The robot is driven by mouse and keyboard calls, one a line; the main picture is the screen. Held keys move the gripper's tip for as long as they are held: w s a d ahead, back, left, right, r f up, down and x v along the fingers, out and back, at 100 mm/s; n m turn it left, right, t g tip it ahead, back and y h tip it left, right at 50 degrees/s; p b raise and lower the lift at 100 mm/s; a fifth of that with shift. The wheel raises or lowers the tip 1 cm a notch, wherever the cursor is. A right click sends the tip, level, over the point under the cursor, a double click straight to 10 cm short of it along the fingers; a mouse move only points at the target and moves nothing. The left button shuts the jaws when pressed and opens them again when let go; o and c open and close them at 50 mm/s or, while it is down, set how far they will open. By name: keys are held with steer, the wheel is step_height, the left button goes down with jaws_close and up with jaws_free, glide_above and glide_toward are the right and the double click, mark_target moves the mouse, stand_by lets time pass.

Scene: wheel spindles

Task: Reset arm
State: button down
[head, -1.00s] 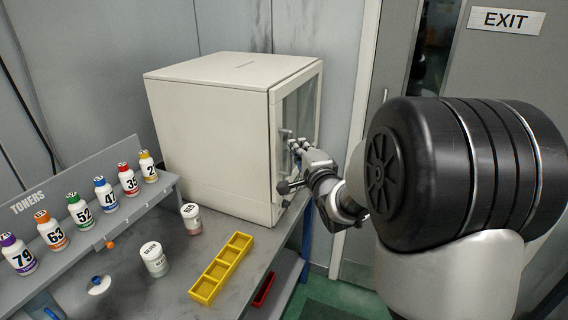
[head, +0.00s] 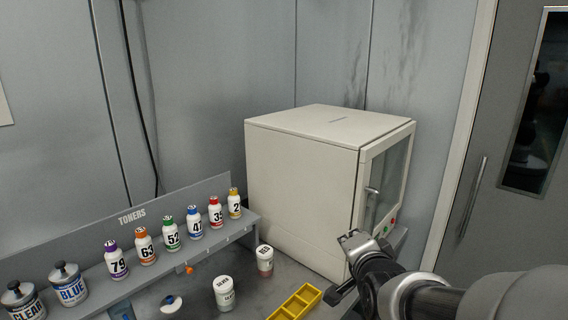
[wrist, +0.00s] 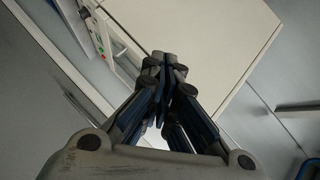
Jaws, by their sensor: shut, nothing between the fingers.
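My gripper (head: 350,238) is at the lower right of the head view, in front of the white cabinet (head: 300,190). It is empty and apart from the cabinet door handle (head: 372,200). The wrist view shows the gripper's fingertips (wrist: 164,60) together, with the cabinet (wrist: 215,40) beyond them. The cabinet door, with its glass pane, appears closed. My arm reaches in from the right edge of the head view.
A toner rack (head: 180,201) with several numbered bottles stands left of the cabinet. Two white jars (head: 224,293) (head: 265,262) and a yellow tray (head: 297,303) sit on the bench. Paint cans (head: 68,285) stand at the far left. A grey door (head: 500,190) is at the right.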

steer(key=s+a+f+n+g, duration=0.1)
steer(key=s+n+g, duration=0.3)
steer(key=s, duration=1)
steer(key=s+a+f+n+g, duration=0.1)
steer(key=s+f+n+g, duration=0.3)
steer(key=s+n, duration=0.4)
steer(key=s+g, duration=0.1)
steer(key=s, duration=0.6)
steer(key=shift+a+f+n+y, duration=0.15)
steer(key=shift+a+n+y, duration=0.1)
steer(key=shift+n+y, duration=0.15)
steer(key=c, duration=2.4)
jaws_free()
